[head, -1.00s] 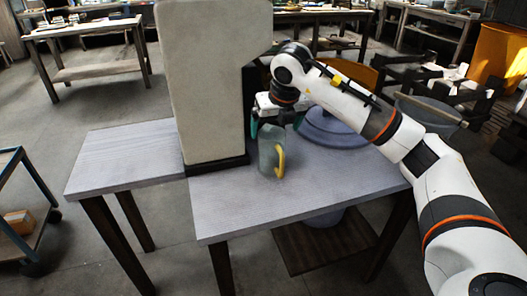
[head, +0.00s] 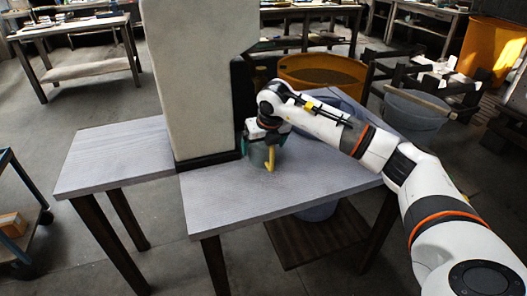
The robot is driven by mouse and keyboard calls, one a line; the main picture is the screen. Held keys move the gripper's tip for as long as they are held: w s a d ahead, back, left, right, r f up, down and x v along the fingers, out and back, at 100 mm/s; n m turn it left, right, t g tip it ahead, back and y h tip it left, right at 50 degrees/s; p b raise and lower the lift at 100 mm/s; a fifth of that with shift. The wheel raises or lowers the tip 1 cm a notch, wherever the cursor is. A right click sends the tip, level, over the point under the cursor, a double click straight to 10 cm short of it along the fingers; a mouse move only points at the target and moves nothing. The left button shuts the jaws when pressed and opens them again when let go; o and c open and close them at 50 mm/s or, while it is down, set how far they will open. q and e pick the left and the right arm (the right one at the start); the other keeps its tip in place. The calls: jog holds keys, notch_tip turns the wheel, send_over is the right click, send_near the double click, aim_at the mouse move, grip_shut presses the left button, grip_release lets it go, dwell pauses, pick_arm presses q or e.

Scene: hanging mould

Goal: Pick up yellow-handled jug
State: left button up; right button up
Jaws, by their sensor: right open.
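The jug (head: 259,157) is a greenish-grey vessel with a yellow handle (head: 270,159) on its right side. It stands on the grey table near the foot of the tall pale block. My right gripper (head: 262,146) is over the jug from above, its teal fingers open on either side of the jug's body. The gripper and wrist hide the jug's top. Whether the fingers touch the jug cannot be told. My left gripper is not in view.
The tall pale block (head: 192,75) on a dark base stands just left of the jug. The table's (head: 240,192) front part is clear, as is the lower side table (head: 112,152). A blue-grey round object (head: 345,104) lies behind my right arm. A cart (head: 20,225) stands at the left.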

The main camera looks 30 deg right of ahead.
jog(key=shift+r, duration=0.1)
jog(key=c, duration=1.4)
jog(key=shift+c, duration=0.2)
